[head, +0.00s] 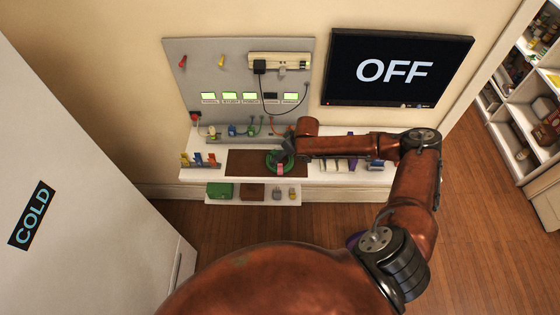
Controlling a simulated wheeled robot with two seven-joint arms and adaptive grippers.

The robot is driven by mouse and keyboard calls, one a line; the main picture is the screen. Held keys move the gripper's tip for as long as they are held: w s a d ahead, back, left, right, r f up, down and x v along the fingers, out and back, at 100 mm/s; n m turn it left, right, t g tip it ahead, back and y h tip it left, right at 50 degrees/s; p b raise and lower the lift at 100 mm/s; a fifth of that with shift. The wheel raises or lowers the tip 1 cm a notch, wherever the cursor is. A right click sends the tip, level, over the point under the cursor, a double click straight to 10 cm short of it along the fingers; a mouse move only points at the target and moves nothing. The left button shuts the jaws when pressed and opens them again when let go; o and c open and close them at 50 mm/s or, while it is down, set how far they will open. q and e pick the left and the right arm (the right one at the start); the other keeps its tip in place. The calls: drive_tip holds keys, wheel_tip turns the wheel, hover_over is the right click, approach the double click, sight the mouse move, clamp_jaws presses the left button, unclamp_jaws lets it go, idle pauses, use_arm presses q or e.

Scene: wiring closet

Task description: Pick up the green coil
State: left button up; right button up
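The green coil (269,160) lies on the brown mat (240,162) on the white shelf below the grey panel. A small pink or red patch shows at the coil's near side. My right arm reaches in from the right. Its dark gripper (284,155) is at the coil, over its upper right part, and hides some of it. The fingers are too small and dark to tell whether they are open or shut on the coil. My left gripper is not in view.
The grey panel (215,65) behind carries a power strip (279,62), cables and several green displays. Small coloured connectors (199,160) stand left of the mat. A lower shelf holds a green box (219,190). A screen (398,68) reads OFF. A white cabinet (75,200) marked COLD stands left.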

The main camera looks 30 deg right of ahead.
drive_tip(key=x, duration=0.6)
drive_tip(key=shift+w+d+f+p, duration=0.1)
drive_tip(key=shift+f+p, duration=0.15)
drive_tip(key=shift+p, duration=0.1)
drive_tip(key=shift+c, duration=0.7)
drive_tip(key=c, duration=0.9)
drive_tip(key=shift+r, duration=0.55)
drive_tip(key=s+a+r+b, duration=0.2)
drive_tip(key=s+a+r, duration=0.5)
drive_tip(key=s+r, duration=0.5)
drive_tip(key=shift+a, duration=0.2)
drive_tip(key=shift+w+a, duration=0.1)
